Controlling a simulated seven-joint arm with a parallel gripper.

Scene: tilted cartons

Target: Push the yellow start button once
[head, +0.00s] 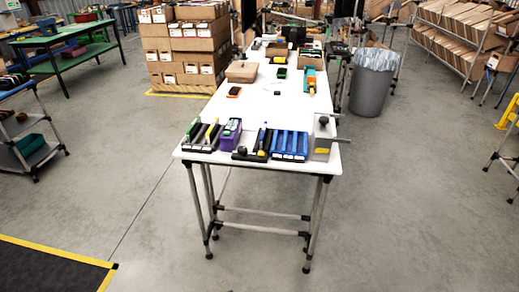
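A grey box-shaped device (325,132) stands at the near right corner of the white table. A small yellow patch (322,150) shows low on its near face. It may be the start button, but it is too small to tell. A dark knob sits near the top of the device, and a thin bar sticks out to its right. My gripper is not in view.
The white table (262,103) carries blue-slotted holders (289,144), a purple box (231,133) and black trays left of the device. A grey bin (370,88) stands right of the table. Stacked cartons (187,48) stand behind left. The floor in front is clear.

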